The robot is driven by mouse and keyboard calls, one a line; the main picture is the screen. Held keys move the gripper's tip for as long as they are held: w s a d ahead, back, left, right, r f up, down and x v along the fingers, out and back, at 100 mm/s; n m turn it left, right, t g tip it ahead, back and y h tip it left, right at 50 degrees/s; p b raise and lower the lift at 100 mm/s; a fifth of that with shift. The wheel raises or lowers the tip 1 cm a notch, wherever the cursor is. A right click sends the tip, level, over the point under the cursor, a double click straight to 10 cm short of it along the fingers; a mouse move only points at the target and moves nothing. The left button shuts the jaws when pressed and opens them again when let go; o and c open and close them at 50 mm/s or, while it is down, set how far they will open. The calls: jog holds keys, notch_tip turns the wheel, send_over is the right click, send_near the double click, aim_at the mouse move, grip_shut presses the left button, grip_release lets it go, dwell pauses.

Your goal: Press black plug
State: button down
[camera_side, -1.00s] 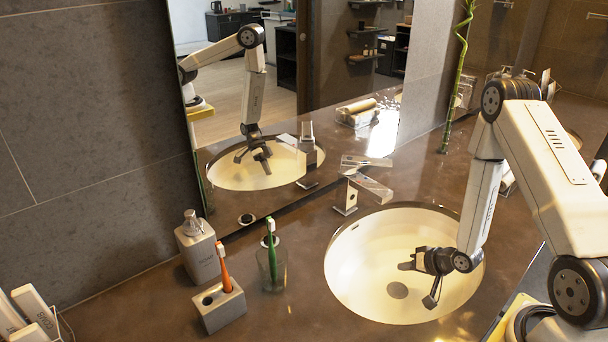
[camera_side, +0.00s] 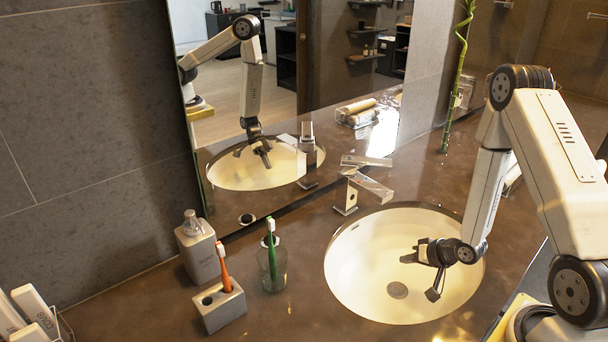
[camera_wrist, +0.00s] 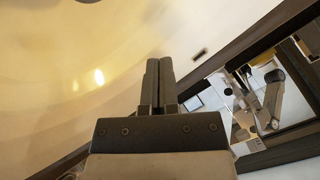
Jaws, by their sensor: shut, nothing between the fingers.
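The plug (camera_side: 397,290) is a small dark disc at the bottom of the round cream sink basin (camera_side: 345,273). A dark edge of it (camera_wrist: 87,1) shows at the top of the wrist view, mostly cut off. My gripper (camera_side: 408,255) is inside the basin opening, above the plug and apart from it, with its fingers pointing left. In the wrist view my gripper (camera_wrist: 159,66) has its two fingers side by side, shut and empty.
A chrome faucet (camera_side: 346,197) stands behind the basin. A green toothbrush (camera_side: 271,243), an orange toothbrush (camera_side: 224,268) in a grey holder (camera_side: 221,309) and a soap dispenser (camera_side: 199,255) stand left of it. A mirror is behind.

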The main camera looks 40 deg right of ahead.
aim_at(394, 286)
jog(key=shift+f, duration=4.15)
jog(key=shift+f, duration=1.1)
jog(key=shift+r, duration=0.15)
dwell(0.8)
jog(key=shift+a+r, duration=0.15)
jog(key=shift+r, duration=0.4)
jog(key=shift+s+r, duration=0.1)
jog(key=shift+r, duration=0.15)
jog(key=shift+r, duration=2.4)
